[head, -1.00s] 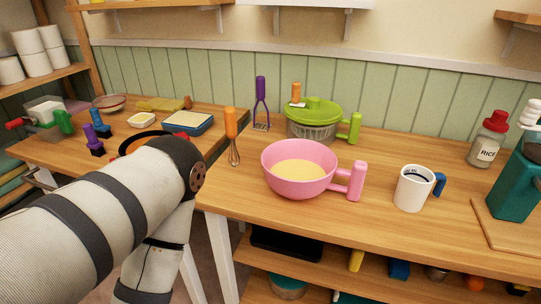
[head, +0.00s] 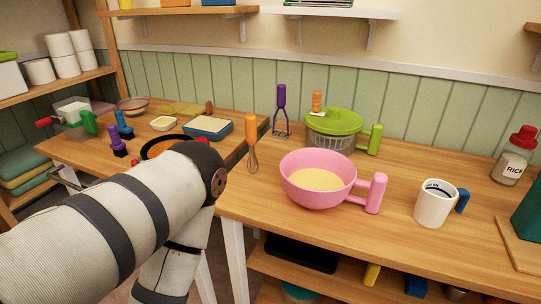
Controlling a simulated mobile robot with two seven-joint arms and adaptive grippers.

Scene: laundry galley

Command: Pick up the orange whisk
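The orange whisk (head: 251,133) stands upright near the left end of the right-hand wooden table, its orange handle up and its wire head down. It is to the left of a pink bowl (head: 303,186) with pale yellow contents and appears apart from it. My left arm comes in from the left and bends in front of the tables, with its elbow a little left of and below the whisk. Neither gripper shows in the head view, so their states are hidden.
A purple masher (head: 281,108) stands behind the whisk. A green-lidded spinner (head: 334,122) is behind the bowl. A white mug (head: 433,206) and a rice jar (head: 514,158) stand to the right. The left table (head: 75,153) holds a blue container (head: 208,130) and several other items.

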